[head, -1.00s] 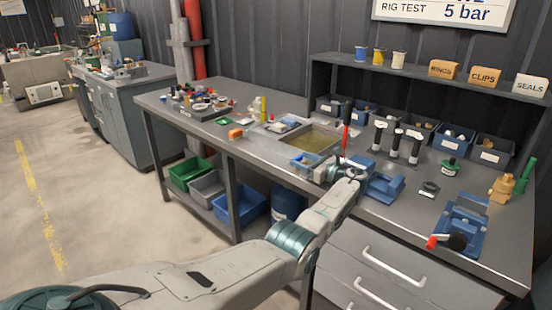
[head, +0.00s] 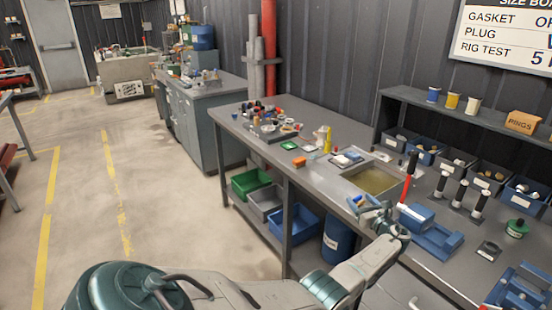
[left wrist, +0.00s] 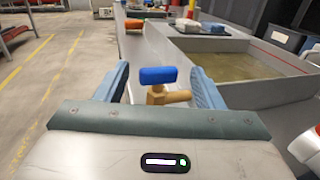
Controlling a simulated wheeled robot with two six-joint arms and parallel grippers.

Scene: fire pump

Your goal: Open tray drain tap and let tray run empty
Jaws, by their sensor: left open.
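The tray (left wrist: 208,45) is a square basin set in the bench top, with murky yellowish liquid (head: 372,180) in it. The drain tap (left wrist: 158,77) has a blue handle on a brass body and sits outside the tray's near side. My left gripper (head: 364,205) is at the bench's front edge by the tray. In the left wrist view its two blue fingers stand apart, with the tap between and just beyond them. I see no contact between fingers and handle. The tap's outlet is hidden. My right gripper is not in view.
A blue drum (head: 338,238) stands under the bench near my left gripper. A blue bin (head: 293,222) is on the lower shelf. A red-handled tool (head: 409,178) stands right of the tray, beside a blue fixture (head: 432,232). The floor at left is clear.

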